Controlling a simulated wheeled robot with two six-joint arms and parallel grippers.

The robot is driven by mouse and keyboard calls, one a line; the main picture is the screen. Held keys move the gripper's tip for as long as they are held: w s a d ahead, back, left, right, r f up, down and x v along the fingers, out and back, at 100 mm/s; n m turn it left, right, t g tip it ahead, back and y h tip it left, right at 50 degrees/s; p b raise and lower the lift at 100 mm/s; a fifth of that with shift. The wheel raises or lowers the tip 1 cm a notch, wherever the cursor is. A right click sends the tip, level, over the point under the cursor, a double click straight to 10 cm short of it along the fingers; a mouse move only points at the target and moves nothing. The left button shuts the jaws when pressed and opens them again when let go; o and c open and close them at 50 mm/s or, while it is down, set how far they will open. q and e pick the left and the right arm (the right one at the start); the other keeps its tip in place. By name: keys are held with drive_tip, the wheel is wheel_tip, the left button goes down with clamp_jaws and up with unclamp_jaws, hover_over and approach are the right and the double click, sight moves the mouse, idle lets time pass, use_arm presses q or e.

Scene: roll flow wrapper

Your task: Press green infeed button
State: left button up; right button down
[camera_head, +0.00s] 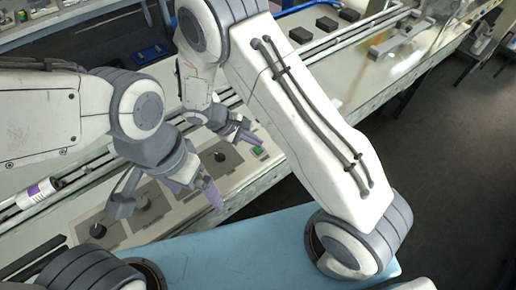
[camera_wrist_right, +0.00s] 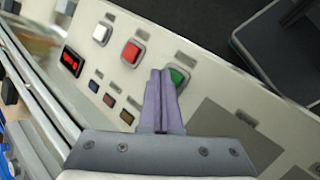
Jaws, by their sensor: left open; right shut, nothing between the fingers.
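The green button (camera_wrist_right: 178,76) sits in a square grey frame on the pale control panel (camera_wrist_right: 205,92) in the right wrist view. My right gripper (camera_wrist_right: 160,74) is shut and empty, its purple fingertips just left of the button and overlapping its edge in the picture. I cannot tell whether they touch it. In the head view the green button (camera_head: 258,151) shows small below the tips of my right gripper (camera_head: 250,138). My left gripper (camera_head: 194,190) is open and empty over the front panel, left of and nearer than the right one.
Dark knobs (camera_head: 143,201) stand on the panel near my left gripper. Grey floor (camera_head: 440,170) is open at right.

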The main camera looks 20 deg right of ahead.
idle(0.3)
drive_tip(key=shift+f+b, duration=0.35)
drive_tip(key=shift+f, duration=0.1)
